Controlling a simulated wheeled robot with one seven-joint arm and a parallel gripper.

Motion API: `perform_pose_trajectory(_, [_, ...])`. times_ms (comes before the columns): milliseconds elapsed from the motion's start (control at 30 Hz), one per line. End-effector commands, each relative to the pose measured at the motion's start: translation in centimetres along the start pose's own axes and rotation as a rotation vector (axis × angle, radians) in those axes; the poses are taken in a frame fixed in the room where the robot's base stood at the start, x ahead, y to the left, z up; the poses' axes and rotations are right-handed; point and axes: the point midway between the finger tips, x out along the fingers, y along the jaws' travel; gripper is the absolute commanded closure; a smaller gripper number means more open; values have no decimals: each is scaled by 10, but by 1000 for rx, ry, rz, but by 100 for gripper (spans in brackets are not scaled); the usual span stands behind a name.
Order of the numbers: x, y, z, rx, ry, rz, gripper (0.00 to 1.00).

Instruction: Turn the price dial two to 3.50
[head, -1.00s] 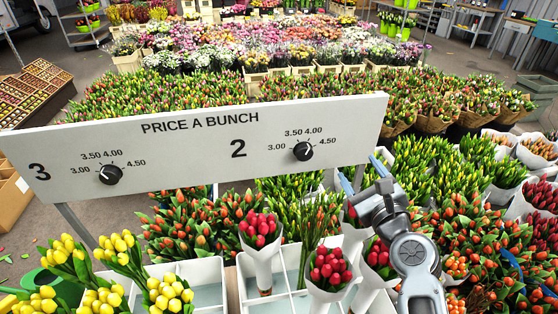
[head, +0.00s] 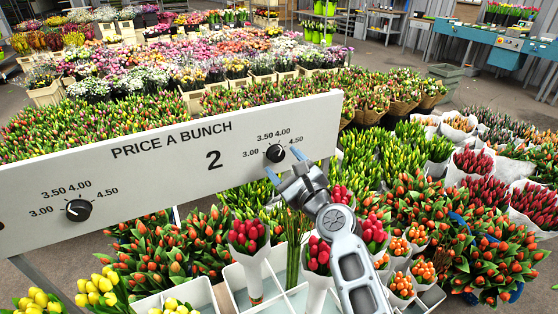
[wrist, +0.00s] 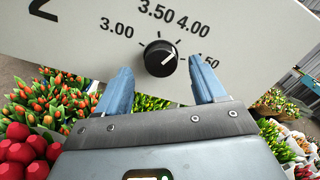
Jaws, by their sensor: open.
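Price dial two (head: 275,153) is a black round knob on the white price board (head: 130,190), right of the large "2". In the wrist view the dial (wrist: 160,58) shows a white pointer aimed up and right, toward the 4.00 side. Its scale reads 3.00, 3.50, 4.00 and 4.50; the 4.50 is partly hidden by a finger. My gripper (head: 284,163) is open, with its two blue fingers near the lower right of the dial in the head view. In the wrist view the fingers (wrist: 160,68) stand either side of the dial, apart from it.
Another dial (head: 78,210) is further left on the board. Bunches of red tulips (head: 248,235) in white holders stand below the board, close to my arm. Orange tulips (head: 490,250) fill the right side, and yellow tulips (head: 100,290) stand at the lower left.

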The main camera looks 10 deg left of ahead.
Motion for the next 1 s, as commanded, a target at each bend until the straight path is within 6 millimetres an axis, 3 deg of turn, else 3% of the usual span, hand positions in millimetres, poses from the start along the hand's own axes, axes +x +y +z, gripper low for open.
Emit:
perform_pose_trajectory(200, [23,0,-1,0,0,1,31])
perform_pose_trajectory(567, [28,0,0,0,0,0,31])
perform_pose_trajectory(1000, [28,0,0,0,0,0,72])
